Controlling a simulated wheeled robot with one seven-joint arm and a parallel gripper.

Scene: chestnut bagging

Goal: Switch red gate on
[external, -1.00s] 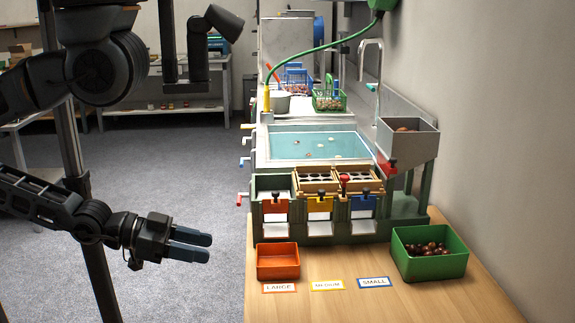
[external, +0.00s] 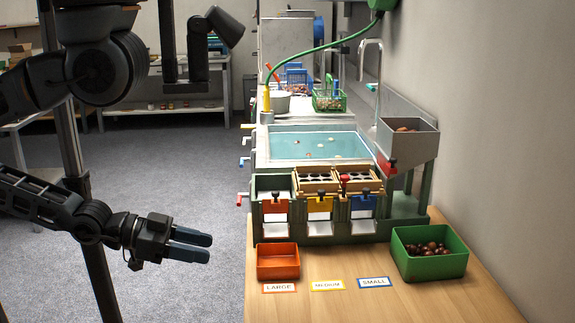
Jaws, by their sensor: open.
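A red gate panel (external: 275,206) with a dark knob stands at the left of the sorter's front, beside a yellow gate panel (external: 320,205) and a blue gate panel (external: 363,203). A red-handled lever (external: 242,198) sticks out from the sorter's left side. Another small red piece (external: 390,165) sits under the grey hopper at the right. I cannot tell which of these red parts is the task's gate. My gripper (external: 207,248) is open and empty, in the air left of the table, apart from all of them.
An orange bin (external: 278,273) stands below the red panel. A green bin (external: 403,266) of chestnuts stands at the right, by the wall. Size labels lie on the wooden table (external: 420,304). A water basin (external: 290,147) is behind the sorter. The floor left of the table is clear.

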